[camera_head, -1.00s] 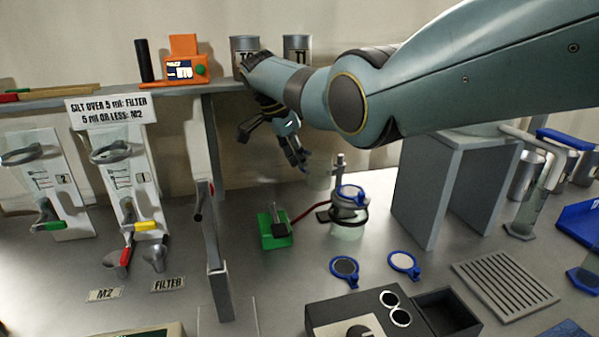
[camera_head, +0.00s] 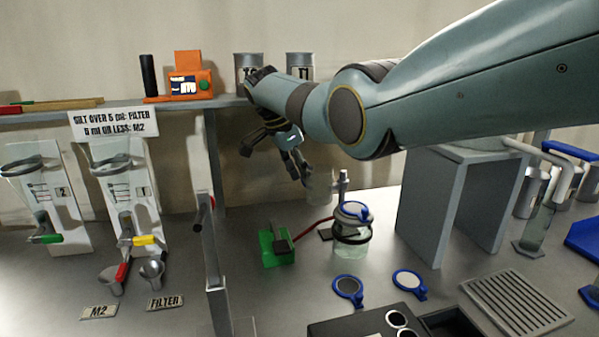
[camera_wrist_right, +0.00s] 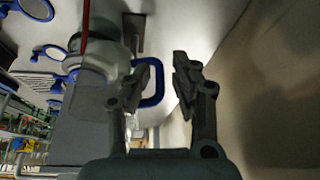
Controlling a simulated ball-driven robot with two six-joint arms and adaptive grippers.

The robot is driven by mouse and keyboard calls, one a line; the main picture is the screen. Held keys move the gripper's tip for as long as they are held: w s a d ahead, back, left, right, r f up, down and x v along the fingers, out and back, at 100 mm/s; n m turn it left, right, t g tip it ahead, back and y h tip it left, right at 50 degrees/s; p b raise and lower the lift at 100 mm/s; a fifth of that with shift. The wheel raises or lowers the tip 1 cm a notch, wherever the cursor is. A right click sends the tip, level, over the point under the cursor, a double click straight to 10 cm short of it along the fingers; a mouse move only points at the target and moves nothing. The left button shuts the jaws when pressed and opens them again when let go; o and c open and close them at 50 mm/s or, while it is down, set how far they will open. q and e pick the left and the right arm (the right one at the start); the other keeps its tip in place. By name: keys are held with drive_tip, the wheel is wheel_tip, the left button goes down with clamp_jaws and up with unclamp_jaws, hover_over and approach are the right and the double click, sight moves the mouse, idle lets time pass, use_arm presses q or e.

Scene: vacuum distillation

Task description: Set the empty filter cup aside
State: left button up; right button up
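A small grey cup with a blue-rimmed top (camera_head: 353,211) sits on a clear glass flask (camera_head: 352,250), joined by a red hose; this looks like the filter cup, but I cannot see whether it is empty. A translucent glass vessel (camera_head: 318,187) stands behind it. My right gripper (camera_head: 278,160) is above and left of the flask, pointing down. In the right wrist view my right gripper (camera_wrist_right: 164,78) has its fingers apart with nothing between them. A translucent vessel (camera_wrist_right: 82,103) is beside them on the left. My left gripper is not in view.
Two blue-rimmed discs, one dark (camera_head: 348,288) and one light (camera_head: 408,282), lie in front of the flask. A green device (camera_head: 275,248) is left of it. A grey stand (camera_head: 450,215) is on the right, and a slotted rack (camera_head: 515,302) lies in front of the stand.

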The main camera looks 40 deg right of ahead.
drive_tip(key=shift+s+d+r, duration=0.1)
drive_tip(key=shift+d, duration=0.2)
drive_tip(key=v, duration=1.2)
drive_tip(key=shift+a, duration=0.2)
drive_tip(key=shift+a, duration=0.1)
